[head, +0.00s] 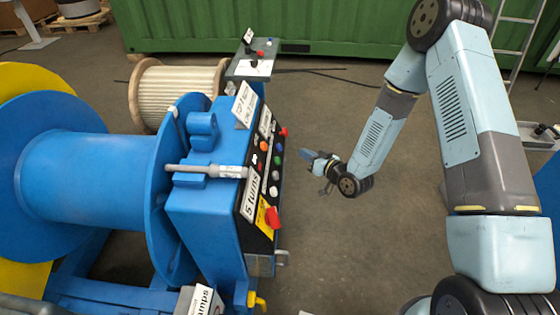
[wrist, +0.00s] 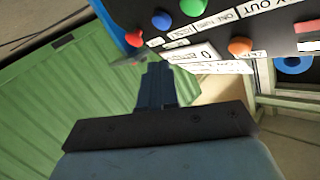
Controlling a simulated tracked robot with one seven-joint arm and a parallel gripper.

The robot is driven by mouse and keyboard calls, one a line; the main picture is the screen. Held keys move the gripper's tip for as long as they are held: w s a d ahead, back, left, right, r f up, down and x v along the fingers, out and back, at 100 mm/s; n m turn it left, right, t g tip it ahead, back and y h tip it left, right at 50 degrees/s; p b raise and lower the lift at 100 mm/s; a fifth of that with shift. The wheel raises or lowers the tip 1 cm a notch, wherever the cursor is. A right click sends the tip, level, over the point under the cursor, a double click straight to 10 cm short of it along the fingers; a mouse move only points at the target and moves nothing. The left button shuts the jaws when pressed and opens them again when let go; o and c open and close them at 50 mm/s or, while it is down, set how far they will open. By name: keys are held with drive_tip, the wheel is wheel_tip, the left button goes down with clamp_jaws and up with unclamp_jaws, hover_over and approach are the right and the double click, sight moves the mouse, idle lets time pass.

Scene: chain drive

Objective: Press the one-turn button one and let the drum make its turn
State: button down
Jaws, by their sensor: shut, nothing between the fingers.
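The blue drum (head: 85,180) sits on its stand at the left. Its black control panel (head: 262,240) carries several coloured buttons, among them a red one (head: 283,132), an orange one (head: 264,146) and a red knob on a yellow plate (head: 272,217). My gripper (head: 314,158) is shut and empty, right of the panel and apart from it. In the wrist view the shut fingers (wrist: 157,72) point below the panel's row, with a green button (wrist: 193,6), a blue one (wrist: 161,19), a red one (wrist: 134,38) and an orange one (wrist: 240,46). The small button labels are only partly legible.
A "5 turns" sign (head: 250,197) is on the panel. A reel of pale rope (head: 175,92) and a small grey console (head: 252,69) stand behind. A green container (head: 300,28) closes off the back. The floor (head: 335,245) right of the panel is clear.

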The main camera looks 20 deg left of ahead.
sight(277, 161)
drive_tip(key=s+a+f, duration=0.1)
drive_tip(key=a+f, duration=0.1)
drive_tip(key=a, duration=0.3)
drive_tip(key=shift+s+a+f, duration=0.15)
drive_tip(key=shift+f, duration=0.25)
